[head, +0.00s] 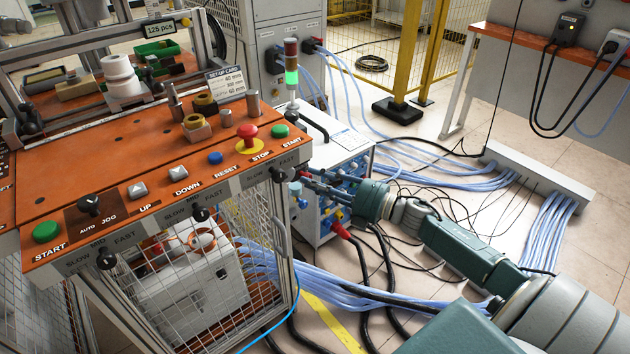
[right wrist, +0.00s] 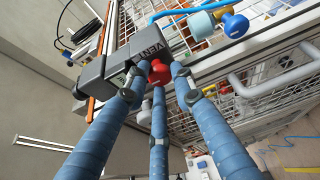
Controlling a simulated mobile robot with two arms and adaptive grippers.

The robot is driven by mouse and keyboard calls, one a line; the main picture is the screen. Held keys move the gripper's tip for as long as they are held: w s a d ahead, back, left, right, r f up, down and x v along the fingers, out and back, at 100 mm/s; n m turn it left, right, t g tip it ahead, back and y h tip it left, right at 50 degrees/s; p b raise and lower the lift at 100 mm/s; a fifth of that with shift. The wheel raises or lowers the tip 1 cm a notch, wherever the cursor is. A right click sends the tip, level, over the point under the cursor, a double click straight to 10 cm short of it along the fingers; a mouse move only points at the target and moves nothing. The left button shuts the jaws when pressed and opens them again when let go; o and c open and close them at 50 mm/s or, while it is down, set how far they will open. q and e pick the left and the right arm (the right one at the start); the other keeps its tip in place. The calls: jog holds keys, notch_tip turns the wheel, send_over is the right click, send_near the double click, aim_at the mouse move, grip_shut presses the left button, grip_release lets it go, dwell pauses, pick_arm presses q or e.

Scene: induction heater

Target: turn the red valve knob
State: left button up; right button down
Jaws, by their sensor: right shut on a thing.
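The red valve knob (right wrist: 160,73) shows in the right wrist view, on the face of a dark grey box (right wrist: 126,62) marked VENT. My right gripper (right wrist: 157,82) has its three blue-wrapped fingers closed around the knob, which is partly hidden between the fingertips. In the head view my right gripper (head: 312,183) reaches in from the right to the right side of the orange-topped console (head: 110,150). The knob is mostly hidden there by the fingers. My left gripper is not in view.
A blue knob (right wrist: 235,26) sits beside the VENT box, near wire mesh (right wrist: 195,55). A grey handle (right wrist: 275,78) is at the right. A white cabinet (head: 345,160) stands behind my right gripper. Blue hoses (head: 340,292) and dark cables cross the floor below.

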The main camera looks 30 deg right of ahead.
jog(key=shift+d, duration=0.1)
jog(key=c, duration=1.4)
grip_release()
jog(key=shift+c, duration=0.2)
jog(key=v, duration=1.2)
